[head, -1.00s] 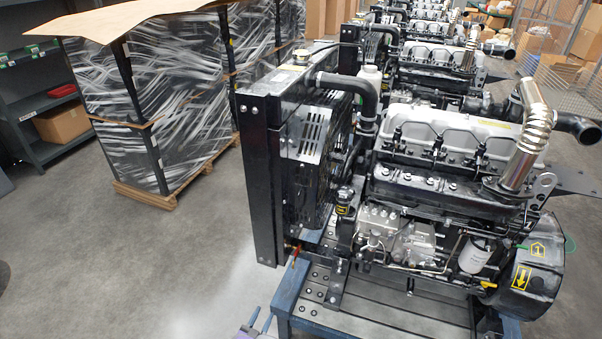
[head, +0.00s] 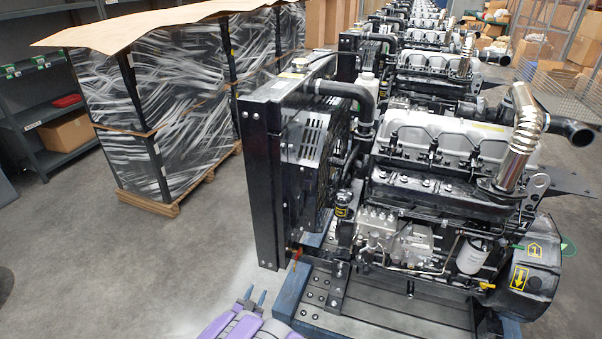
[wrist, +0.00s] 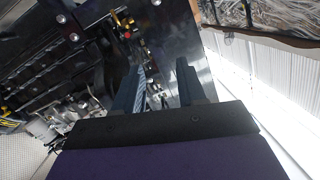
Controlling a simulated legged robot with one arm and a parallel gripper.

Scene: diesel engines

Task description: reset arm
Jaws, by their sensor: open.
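My gripper (head: 254,296) shows at the bottom middle of the head view, with its purple body below it. It is left of the blue stand's corner, in front of the nearest engine (head: 440,170). In the wrist view my gripper (wrist: 163,80) has its two dark fingers apart, with nothing between them. Behind the fingers is the black radiator frame (wrist: 190,50) of the engine, with a small orange-red valve (wrist: 125,22) near the top. The radiator frame also shows in the head view (head: 263,180). I cannot see any contact between the fingers and the engine.
The blue stand (head: 292,290) carries the engine, close right of my gripper. Wrapped crates on a pallet (head: 160,205) stand behind to the left. Shelves (head: 50,120) line the left wall. More engines recede behind the first. The grey floor at left is clear.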

